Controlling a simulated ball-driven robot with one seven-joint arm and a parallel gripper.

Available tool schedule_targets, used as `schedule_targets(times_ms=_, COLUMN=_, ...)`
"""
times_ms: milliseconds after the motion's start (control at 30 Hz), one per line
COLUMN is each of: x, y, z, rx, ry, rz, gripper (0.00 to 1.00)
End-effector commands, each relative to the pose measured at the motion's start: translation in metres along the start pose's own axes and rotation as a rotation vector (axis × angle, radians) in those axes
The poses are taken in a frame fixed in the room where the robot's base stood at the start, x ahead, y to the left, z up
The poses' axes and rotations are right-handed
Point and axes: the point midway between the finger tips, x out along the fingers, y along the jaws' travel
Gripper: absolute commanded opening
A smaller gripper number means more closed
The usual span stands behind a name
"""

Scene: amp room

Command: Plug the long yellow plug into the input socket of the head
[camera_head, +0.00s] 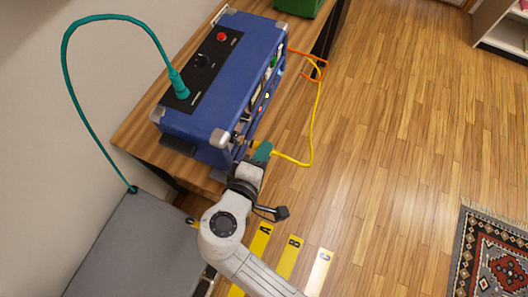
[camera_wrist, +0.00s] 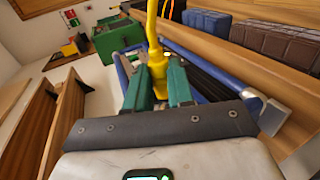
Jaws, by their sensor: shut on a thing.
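The blue amp head (camera_head: 225,85) lies on a wooden bench, with a black control panel on top. My gripper (camera_head: 258,152) is at the near right corner of the head, beside its open right side. Its green fingers (camera_wrist: 158,85) are shut on the yellow plug (camera_wrist: 158,62). In the head view the yellow cable (camera_head: 292,161) runs from the gripper to the right and up. I cannot make out the input socket, nor whether the plug's tip touches the head. In the wrist view the blue frame of the head (camera_wrist: 195,68) shows behind the fingers.
A green cable (camera_head: 66,50) joins the head's top panel to a grey cabinet (camera_head: 135,245). Floor strips A (camera_head: 260,240), B (camera_head: 288,258) and C (camera_head: 318,272) lie near my arm. Floor at right is clear up to a rug (camera_head: 492,255).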

Motion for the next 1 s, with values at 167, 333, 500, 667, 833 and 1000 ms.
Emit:
schedule_targets(times_ms=167, x=0.0, y=-0.0001, z=-0.0011, rx=0.0, ry=0.0, rz=0.0, gripper=0.0)
schedule_targets(times_ms=333, x=0.0, y=0.0, z=-0.001, rx=0.0, ry=0.0, rz=0.0, gripper=0.0)
schedule_targets(times_ms=500, x=0.0, y=0.0, z=-0.0012, rx=0.001, ry=0.0, rz=0.0, gripper=0.0)
schedule_targets(times_ms=667, x=0.0, y=0.0001, z=-0.0032, rx=0.0, ry=0.0, rz=0.0, gripper=0.0)
schedule_targets(times_ms=833, x=0.0001, y=0.0003, z=-0.0068, rx=0.001, ry=0.0, rz=0.0, gripper=0.0)
schedule_targets(times_ms=1000, x=0.0001, y=0.0005, z=-0.009, rx=0.001, ry=0.0, rz=0.001, gripper=0.0)
